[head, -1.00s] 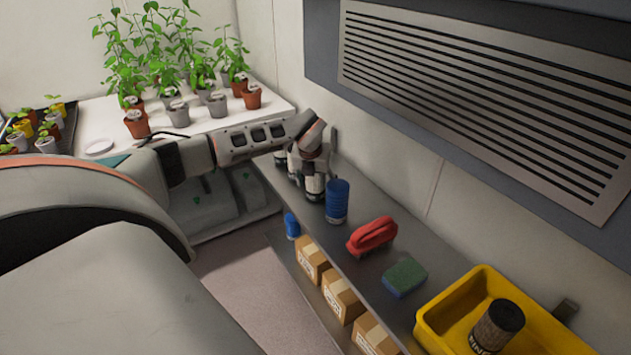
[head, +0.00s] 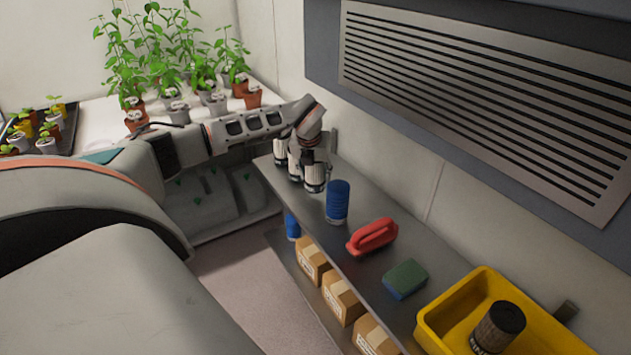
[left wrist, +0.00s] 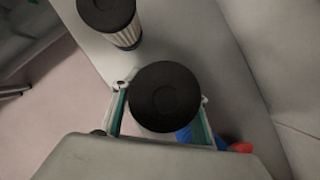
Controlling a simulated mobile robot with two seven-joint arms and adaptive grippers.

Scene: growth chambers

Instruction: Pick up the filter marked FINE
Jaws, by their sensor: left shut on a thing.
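My left gripper (head: 309,162) is shut on a pale pleated filter (head: 315,180) at the far end of the grey shelf (head: 350,240). The held filter is upright; its round black cap (left wrist: 167,97) sits between the fingers in the left wrist view. I cannot read its label. Another pale filter (head: 280,153) stands just behind it, and it also shows with a black cap in the left wrist view (left wrist: 117,25). A further black-topped filter (head: 497,326) stands in the yellow bin (head: 440,313); its marking is not readable now. My right gripper is not in view.
On the shelf, a blue cylinder (head: 337,202) stands close to the held filter, then a red-handled brush (head: 372,236) and a green and blue sponge (head: 405,279). Cardboard boxes (head: 342,296) sit below. Potted plants (head: 180,112) stand on a white table behind my arm.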

